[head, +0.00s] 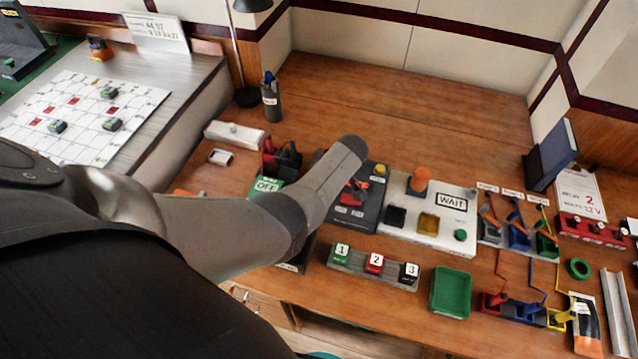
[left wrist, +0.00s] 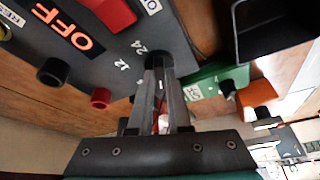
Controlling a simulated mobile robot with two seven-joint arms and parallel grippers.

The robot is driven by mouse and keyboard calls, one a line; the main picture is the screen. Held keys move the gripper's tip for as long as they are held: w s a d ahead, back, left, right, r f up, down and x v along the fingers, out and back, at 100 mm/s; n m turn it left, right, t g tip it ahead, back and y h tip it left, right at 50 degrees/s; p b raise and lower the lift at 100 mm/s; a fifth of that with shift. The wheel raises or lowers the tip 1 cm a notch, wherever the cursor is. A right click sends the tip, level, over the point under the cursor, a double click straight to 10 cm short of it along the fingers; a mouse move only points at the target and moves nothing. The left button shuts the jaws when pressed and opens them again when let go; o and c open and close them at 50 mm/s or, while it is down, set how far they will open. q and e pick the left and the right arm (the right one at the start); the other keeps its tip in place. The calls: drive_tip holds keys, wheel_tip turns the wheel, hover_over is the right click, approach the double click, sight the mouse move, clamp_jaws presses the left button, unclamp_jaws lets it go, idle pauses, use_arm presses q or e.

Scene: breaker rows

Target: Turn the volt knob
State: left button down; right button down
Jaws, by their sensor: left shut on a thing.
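My left gripper (left wrist: 158,72) is shut at the face of a dark panel (left wrist: 100,62), its two fingertips on the volt knob, beside the printed marks 12 and 24. The fingers hide most of the knob, so I cannot tell where it points. The same panel carries an orange OFF display (left wrist: 67,30), a red switch (left wrist: 110,12), a red knob (left wrist: 100,98) and a black knob (left wrist: 53,71). In the head view my left arm comes in from the left and hides this gripper and the knob. My right gripper is in neither view.
In the head view, a white WAIT panel (head: 455,224), a numbered block row (head: 372,268) and a green tray (head: 451,291) stand right of my arm. A dark bottle (head: 271,98) and lamp (head: 247,96) stand behind. The table's back middle (head: 400,110) is clear.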

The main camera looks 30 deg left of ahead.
use_arm(q)
drive_tip(key=shift+n+g+b, duration=0.4)
drive_tip(key=shift+n+b, duration=0.25)
drive_tip(key=shift+n, duration=0.25)
drive_tip(key=c, duration=0.9)
unclamp_jaws()
drive_tip(key=shift+o, duration=0.2)
drive_tip(key=shift+w+r, duration=0.1)
drive_tip(key=shift+d+r, duration=0.1)
drive_tip(key=shift+r, duration=0.2)
drive_tip(key=p+v, duration=0.4)
drive_tip(key=v, duration=1)
drive_tip(key=shift+r, duration=0.2)
